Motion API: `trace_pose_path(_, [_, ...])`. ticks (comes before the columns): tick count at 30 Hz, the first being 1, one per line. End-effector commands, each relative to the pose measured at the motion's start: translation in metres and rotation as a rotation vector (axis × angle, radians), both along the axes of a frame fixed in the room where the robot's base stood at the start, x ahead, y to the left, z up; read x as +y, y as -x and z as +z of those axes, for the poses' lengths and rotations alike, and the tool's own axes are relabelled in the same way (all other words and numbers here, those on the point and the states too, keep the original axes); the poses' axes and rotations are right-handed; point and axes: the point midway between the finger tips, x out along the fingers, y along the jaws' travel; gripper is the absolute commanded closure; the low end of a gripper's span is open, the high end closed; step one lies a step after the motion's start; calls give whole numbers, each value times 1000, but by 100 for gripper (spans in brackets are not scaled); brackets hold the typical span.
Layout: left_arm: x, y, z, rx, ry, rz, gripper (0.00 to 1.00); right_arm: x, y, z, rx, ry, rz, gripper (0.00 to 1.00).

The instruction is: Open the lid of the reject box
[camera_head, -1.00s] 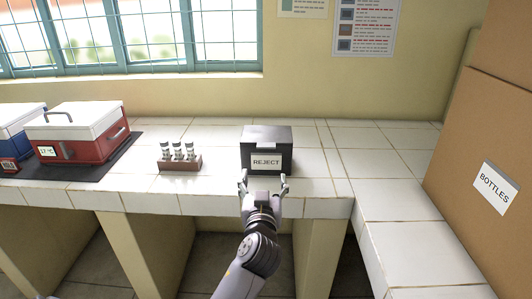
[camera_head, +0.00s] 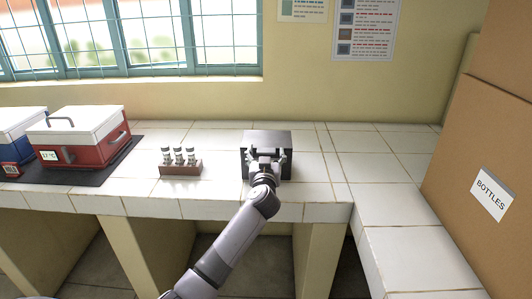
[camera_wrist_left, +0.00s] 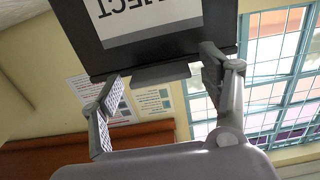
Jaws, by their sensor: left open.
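The reject box (camera_head: 267,137) is a black box on the white tiled counter, its lid down. In the left wrist view the box front (camera_wrist_left: 90,40) fills the upper part, with a white label (camera_wrist_left: 140,15) whose lettering appears upside down, and a dark tab (camera_wrist_left: 160,75) at the box edge between the fingers. My left gripper (camera_head: 266,155) is open in front of the box and hides most of its label in the head view. In the left wrist view its two fingers (camera_wrist_left: 160,90) are spread, with nothing gripped. My right gripper is not in view.
A small rack (camera_head: 180,168) with several vials stands left of the box. A red cooler box (camera_head: 85,150) and a blue one (camera_head: 20,125) sit further left on a dark mat. A large cardboard box labelled BOTTLES (camera_head: 475,150) stands at the right. The counter right of the box is clear.

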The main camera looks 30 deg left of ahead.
Motion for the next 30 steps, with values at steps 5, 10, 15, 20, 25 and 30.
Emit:
trace_pose_path(5, [2, -3, 0, 1, -1, -1, 30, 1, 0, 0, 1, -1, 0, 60])
trace_pose_path(10, [2, -3, 0, 1, -1, -1, 30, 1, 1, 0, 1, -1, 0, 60])
trace_pose_path(15, [2, -3, 0, 1, -1, 0, 41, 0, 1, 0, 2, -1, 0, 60])
trace_pose_path(20, [2, -3, 0, 1, -1, 0, 51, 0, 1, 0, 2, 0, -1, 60])
trace_pose_path(25, [2, -3, 0, 1, -1, 0, 63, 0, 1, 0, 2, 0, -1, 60])
trace_pose_path(30, [2, -3, 0, 1, -1, 0, 74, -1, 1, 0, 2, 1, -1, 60])
